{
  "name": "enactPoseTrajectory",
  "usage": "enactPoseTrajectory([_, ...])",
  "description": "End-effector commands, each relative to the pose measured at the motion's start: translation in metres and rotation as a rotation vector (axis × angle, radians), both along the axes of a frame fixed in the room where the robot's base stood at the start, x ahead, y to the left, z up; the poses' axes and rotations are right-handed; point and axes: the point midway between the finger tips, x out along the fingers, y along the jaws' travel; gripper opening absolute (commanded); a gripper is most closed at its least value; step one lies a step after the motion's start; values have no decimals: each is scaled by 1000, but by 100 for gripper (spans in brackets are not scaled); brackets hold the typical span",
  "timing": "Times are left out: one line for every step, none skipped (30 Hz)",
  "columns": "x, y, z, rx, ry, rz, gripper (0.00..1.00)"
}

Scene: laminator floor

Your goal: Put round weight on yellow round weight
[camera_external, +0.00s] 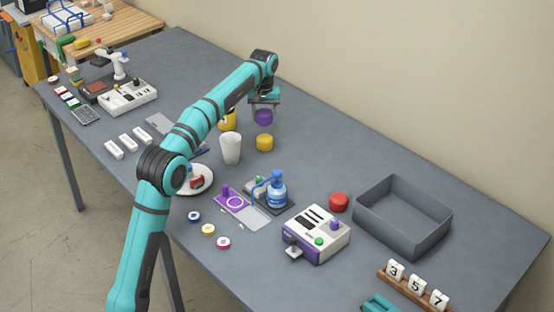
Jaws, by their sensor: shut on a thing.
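My gripper (264,104) is at the end of the teal arm, over the back middle of the grey table. It is shut on a purple round weight (264,117) and holds it up, apparently clear of the tabletop. A yellow round weight (265,142) stands on the table, lower in the picture and almost straight below the purple one. The two weights look apart. Another yellow thing (229,121) shows partly behind the arm, and its shape is partly hidden. A red round weight (339,202) stands farther right, near the grey bin.
A white cup (231,148) stands just left of the yellow weight. A blue bottle (276,190), a white and purple machine (316,235) and an open grey bin (404,238) are to the right. The table between the yellow weight and the wall is clear.

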Motion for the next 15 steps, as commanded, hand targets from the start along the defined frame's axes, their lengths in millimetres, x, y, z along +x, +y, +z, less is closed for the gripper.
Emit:
enactPoseTrajectory([-1,0,-7,0,1,0,20])
enactPoseTrajectory([0,0,-11,0,0,0,20])
enactPoseTrajectory([-1,0,-15,0,0,0,20])
enactPoseTrajectory([0,0,-17,0,0,0,20])
enactPoseTrajectory([0,0,-19,0,0,0,20])
enactPoseTrajectory([0,0,-21,0,-1,0,20])
enactPoseTrajectory([0,0,-22,-1,-1,0,20])
enactPoseTrajectory([0,0,-24,-1,-1,0,20])
enactPoseTrajectory([0,0,-26,0,-1,0,20])
enactPoseTrajectory([0,0,-29,0,0,0,20])
enactPoseTrajectory([0,0,-32,0,1,0,20])
enactPoseTrajectory([0,0,-38,0,1,0,20])
enactPoseTrajectory([0,0,-42,0,0,0,20])
enactPoseTrajectory([0,0,-46,0,1,0,20])
enactPoseTrajectory([-1,0,-52,1,1,0,20])
